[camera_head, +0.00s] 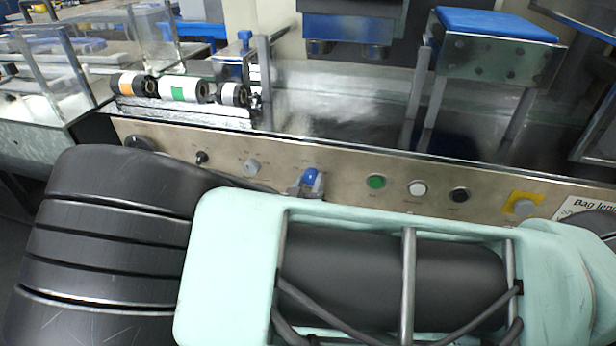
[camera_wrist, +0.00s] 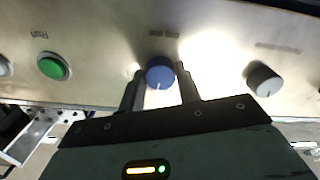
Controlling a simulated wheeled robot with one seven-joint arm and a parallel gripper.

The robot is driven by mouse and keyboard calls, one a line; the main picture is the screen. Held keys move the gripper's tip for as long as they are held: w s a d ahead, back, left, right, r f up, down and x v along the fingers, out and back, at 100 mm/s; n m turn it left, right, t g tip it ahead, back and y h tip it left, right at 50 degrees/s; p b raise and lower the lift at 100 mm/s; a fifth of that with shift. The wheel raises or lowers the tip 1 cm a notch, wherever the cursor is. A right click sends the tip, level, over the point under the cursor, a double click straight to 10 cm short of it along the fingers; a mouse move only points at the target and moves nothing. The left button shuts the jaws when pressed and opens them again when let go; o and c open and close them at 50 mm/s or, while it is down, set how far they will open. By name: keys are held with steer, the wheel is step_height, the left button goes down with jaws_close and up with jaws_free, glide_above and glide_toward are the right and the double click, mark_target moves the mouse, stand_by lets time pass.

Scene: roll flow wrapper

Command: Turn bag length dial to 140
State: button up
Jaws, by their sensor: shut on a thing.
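The blue dial (camera_head: 310,176) is on the front panel of the machine, in the middle of the head view. It also shows in the wrist view (camera_wrist: 159,72), with a small white pointer mark on its lower edge. My gripper (camera_wrist: 158,80) is shut on the blue dial, one finger on each side of it. In the head view my gripper (camera_head: 307,188) is partly hidden behind my arm.
A green button (camera_head: 376,182), a white button (camera_head: 417,189) and a black button (camera_head: 459,195) are right of the dial. A grey knob (camera_head: 251,167) is to its left. A grey button on a yellow plate (camera_head: 524,206) is further right. Rollers (camera_head: 182,90) stand above the panel.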

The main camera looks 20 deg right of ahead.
steer(key=n+p, duration=0.1)
steer(key=n, duration=0.1)
steer(key=n+p, duration=0.2)
steer(key=shift+r+n, duration=0.2)
steer(key=shift+n, duration=0.2)
steer(key=n+p, duration=0.2)
steer(key=n, duration=0.1)
steer(key=shift+n, duration=0.3)
steer(key=n+p, duration=0.2)
steer(key=n, duration=0.2)
steer(key=shift+f+n+p, duration=0.1)
steer(key=shift+n+p, duration=0.45)
steer(key=shift+n, duration=1.35)
steer(key=o, duration=1)
steer(key=shift+c, duration=0.2)
